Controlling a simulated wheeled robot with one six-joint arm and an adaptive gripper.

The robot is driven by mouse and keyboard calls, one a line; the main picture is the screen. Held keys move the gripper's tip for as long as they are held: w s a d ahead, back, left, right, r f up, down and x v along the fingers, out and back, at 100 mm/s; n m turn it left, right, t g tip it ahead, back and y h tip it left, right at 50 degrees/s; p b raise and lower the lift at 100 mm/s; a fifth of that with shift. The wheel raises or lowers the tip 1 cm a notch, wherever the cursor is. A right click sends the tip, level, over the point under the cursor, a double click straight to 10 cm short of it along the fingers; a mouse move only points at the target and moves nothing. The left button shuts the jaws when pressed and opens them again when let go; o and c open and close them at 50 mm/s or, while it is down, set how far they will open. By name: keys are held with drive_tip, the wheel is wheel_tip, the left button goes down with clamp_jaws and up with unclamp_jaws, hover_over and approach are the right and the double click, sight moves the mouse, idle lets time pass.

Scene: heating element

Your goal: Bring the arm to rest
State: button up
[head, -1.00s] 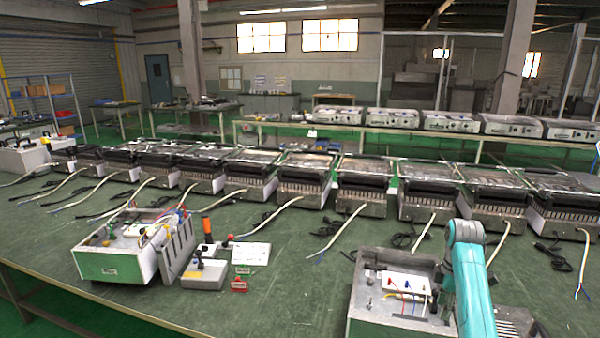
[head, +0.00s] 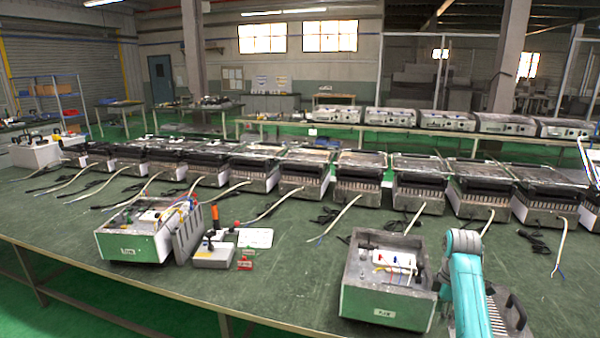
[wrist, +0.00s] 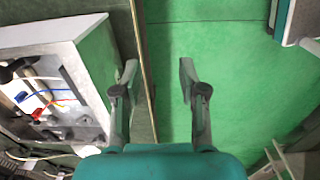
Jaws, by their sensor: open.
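My arm shows in teal at the lower right of the head view, in front of the table; its gripper end cannot be made out there. In the wrist view my gripper (wrist: 157,85) is open, its two fingers apart with nothing between them. Below the fingers are the table edge and the green floor (wrist: 230,80). A green-and-white control box (wrist: 70,85) with wires inside lies left of the fingers, apart from them. The same box (head: 385,303) stands on the table left of my arm in the head view.
The long green table (head: 300,260) carries a row of heating units (head: 360,180) with loose cables. Another open box (head: 130,248), a grey switch box (head: 213,256) and red tags (head: 245,263) stand at left.

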drive_tip(key=s+a+f+m+t, duration=0.1)
drive_tip(key=s+a+f, duration=0.15)
drive_tip(key=f, duration=0.45)
drive_tip(key=s+a+f+m+t, duration=0.15)
drive_tip(key=s+f, duration=0.25)
drive_tip(key=f, duration=0.4)
drive_tip(key=s+a+f+m+t, duration=0.1)
drive_tip(key=s+a+f, duration=0.2)
drive_tip(key=f, duration=0.4)
drive_tip(key=s+a+f+m+t+h, duration=0.1)
drive_tip(key=s+a+f+m+t, duration=0.2)
drive_tip(key=s, duration=0.5)
drive_tip(key=s+a+f+m+t, duration=0.1)
drive_tip(key=s+a+f, duration=0.3)
drive_tip(key=s, duration=0.4)
drive_tip(key=s+a+r+m+t, duration=0.2)
drive_tip(key=s+r, duration=0.2)
drive_tip(key=s, duration=0.6)
drive_tip(key=s+a+r+m+t, duration=0.1)
drive_tip(key=s+a+r, duration=0.15)
drive_tip(key=s, duration=0.75)
drive_tip(key=s+a+r+m+t, duration=0.1)
drive_tip(key=s+r+m+t, duration=0.1)
drive_tip(key=s+r, duration=0.4)
drive_tip(key=s+r+m+t+y, duration=0.1)
drive_tip(key=s+r, duration=0.6)
drive_tip(key=r, duration=0.8)
drive_tip(key=shift+s+a+r+m+t, duration=0.2)
drive_tip(key=shift+a+r+m+t, duration=0.15)
drive_tip(key=shift+m+t, duration=0.2)
